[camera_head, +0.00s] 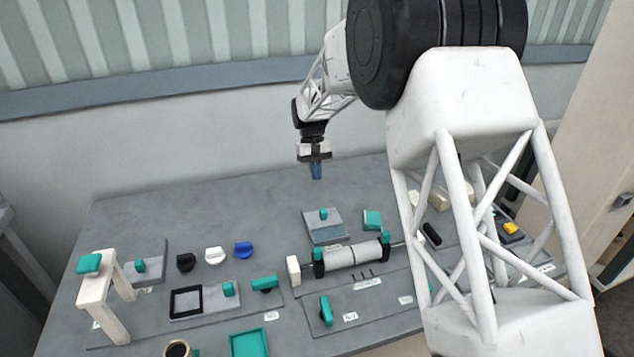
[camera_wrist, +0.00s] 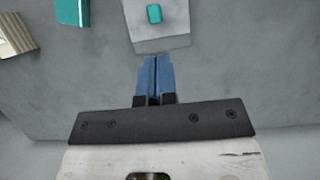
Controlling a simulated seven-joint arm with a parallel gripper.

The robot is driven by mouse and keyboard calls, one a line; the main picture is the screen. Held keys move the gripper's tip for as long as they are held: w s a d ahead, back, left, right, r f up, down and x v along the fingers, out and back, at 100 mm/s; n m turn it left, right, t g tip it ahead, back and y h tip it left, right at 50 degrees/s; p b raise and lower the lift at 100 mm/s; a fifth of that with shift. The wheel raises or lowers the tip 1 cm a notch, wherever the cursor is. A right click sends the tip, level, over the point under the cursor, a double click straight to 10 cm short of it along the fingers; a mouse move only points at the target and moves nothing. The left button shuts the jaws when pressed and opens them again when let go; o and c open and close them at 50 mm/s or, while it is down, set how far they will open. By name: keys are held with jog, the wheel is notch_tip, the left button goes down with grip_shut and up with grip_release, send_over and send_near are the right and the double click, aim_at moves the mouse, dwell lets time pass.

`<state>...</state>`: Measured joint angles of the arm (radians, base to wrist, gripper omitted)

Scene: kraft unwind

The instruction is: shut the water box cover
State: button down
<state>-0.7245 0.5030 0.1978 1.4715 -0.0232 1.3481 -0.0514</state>
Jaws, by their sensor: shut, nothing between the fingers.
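My gripper (camera_head: 316,175) has blue fingers pressed together and points down, above the back of the grey table. It holds nothing and touches nothing that I can see. In the wrist view the shut fingers (camera_wrist: 156,75) point at a grey plate (camera_wrist: 160,36) with a teal knob (camera_wrist: 154,14). In the head view this plate (camera_head: 316,214) with its teal knob (camera_head: 323,214) lies in front of and below the gripper. A bluish-grey textured strip (camera_head: 328,235) shows along its near side. This looks like the water box and its cover, with the strip uncovered; no readable label confirms it.
A teal block (camera_head: 372,220) stands right of the plate. Black, white and blue knobs (camera_head: 243,250) and a white arch (camera_head: 98,292) stand to the left. Bare table surrounds the gripper.

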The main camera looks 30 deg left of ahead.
jog(key=shift+r, duration=0.15)
jog(key=w+a, duration=0.4)
jog(key=shift+a, duration=0.2)
dwell(0.3)
jog(key=shift+f, duration=0.25)
send_near(319, 216)
jog(key=f, duration=0.1)
jog(key=w+a+f, duration=0.2)
jog(key=f, duration=0.1)
jog(key=shift+s+d+f, duration=0.15)
jog(key=shift+s+d, duration=0.4)
jog(key=shift+d, duration=0.1)
jog(key=shift+s+d, duration=0.85)
